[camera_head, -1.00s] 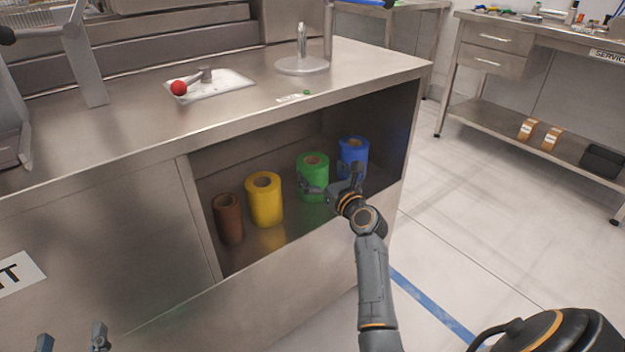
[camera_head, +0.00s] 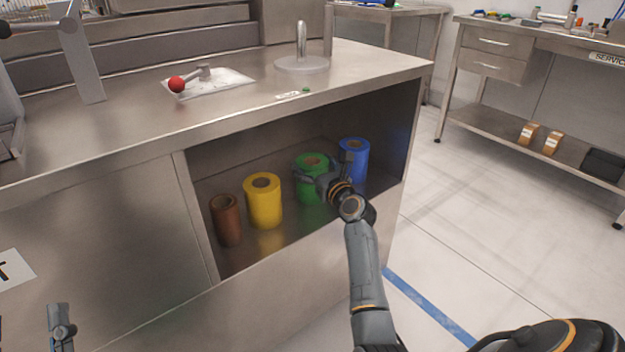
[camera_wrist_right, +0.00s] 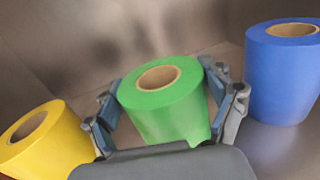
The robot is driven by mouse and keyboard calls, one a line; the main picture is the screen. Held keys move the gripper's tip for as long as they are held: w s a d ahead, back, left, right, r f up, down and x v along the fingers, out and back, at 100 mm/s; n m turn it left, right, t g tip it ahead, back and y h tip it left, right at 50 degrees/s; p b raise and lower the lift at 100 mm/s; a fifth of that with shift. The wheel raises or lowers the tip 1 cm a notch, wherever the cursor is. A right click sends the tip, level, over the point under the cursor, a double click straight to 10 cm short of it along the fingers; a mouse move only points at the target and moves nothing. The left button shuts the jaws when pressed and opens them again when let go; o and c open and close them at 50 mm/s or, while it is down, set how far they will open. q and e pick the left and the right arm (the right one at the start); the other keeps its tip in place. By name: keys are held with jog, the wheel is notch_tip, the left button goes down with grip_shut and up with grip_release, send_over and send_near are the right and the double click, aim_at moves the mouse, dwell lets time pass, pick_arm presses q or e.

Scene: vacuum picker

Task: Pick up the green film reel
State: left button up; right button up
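The green film reel (camera_head: 312,190) stands upright in the open cabinet bay, between the yellow reel (camera_head: 264,205) and the blue reel (camera_head: 354,158). My right gripper (camera_head: 322,168) is at the green reel, with one finger on each side of it. In the right wrist view the green reel (camera_wrist_right: 165,105) sits between the spread fingers of the right gripper (camera_wrist_right: 163,97). The fingers are close to its sides; firm contact does not show. My left gripper (camera_head: 32,325) shows only in part at the bottom left, its fingers apart and empty.
A brown reel (camera_head: 227,220) stands left of the yellow one. The steel countertop (camera_head: 130,120) overhangs the bay, and a front panel (camera_head: 290,275) lies below its opening. The blue reel is close to my right gripper's outer finger. Floor is clear to the right.

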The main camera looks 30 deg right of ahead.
jog(key=c, duration=0.7)
jog(key=shift+r, duration=0.1)
